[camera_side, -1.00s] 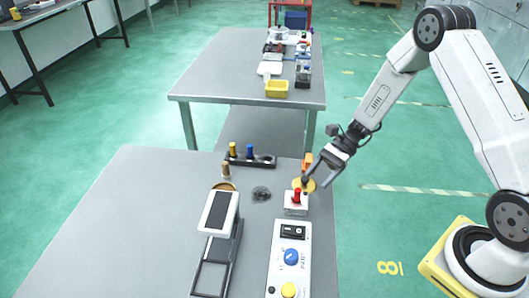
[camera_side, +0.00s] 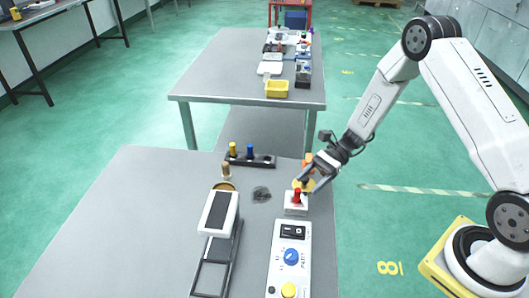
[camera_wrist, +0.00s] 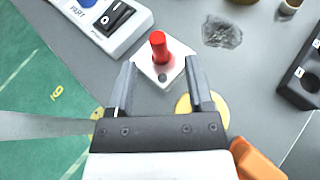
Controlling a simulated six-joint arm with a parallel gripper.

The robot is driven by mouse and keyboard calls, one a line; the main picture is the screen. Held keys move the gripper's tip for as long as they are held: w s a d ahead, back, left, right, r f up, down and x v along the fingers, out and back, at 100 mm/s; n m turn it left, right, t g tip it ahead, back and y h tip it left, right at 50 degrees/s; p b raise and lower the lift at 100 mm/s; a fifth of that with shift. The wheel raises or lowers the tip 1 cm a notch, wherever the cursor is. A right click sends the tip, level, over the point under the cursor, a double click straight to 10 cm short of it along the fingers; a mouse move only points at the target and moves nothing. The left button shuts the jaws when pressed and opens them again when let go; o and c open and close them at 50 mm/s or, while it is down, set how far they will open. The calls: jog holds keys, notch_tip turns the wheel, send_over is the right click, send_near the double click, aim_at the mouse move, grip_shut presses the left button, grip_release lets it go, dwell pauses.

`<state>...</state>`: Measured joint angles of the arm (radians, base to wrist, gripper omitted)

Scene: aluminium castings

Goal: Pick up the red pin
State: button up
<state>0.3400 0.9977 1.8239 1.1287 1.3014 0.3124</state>
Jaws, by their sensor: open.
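The red pin (camera_side: 297,195) stands upright in a small white block (camera_side: 296,209) near the table's right edge. In the wrist view the red pin (camera_wrist: 159,47) rises from the white block (camera_wrist: 178,66), just beyond and between my fingertips. A dark round hole shows in the block beside the pin. My gripper (camera_side: 303,187) is at the pin in the side view. In the wrist view my gripper (camera_wrist: 160,65) is open with nothing between its fingers; whether the fingers touch the block cannot be told.
A control box (camera_side: 290,260) with switch and knobs lies in front of the block. A dark rack (camera_side: 262,161) holds a yellow and a blue pin. A yellow disc (camera_wrist: 190,105) and an orange object (camera_wrist: 255,160) lie close to my gripper. A black-and-white device (camera_side: 218,215) stands left.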

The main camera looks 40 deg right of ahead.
aim_at(298, 194)
jog(key=shift+x, duration=2.55)
grip_shut()
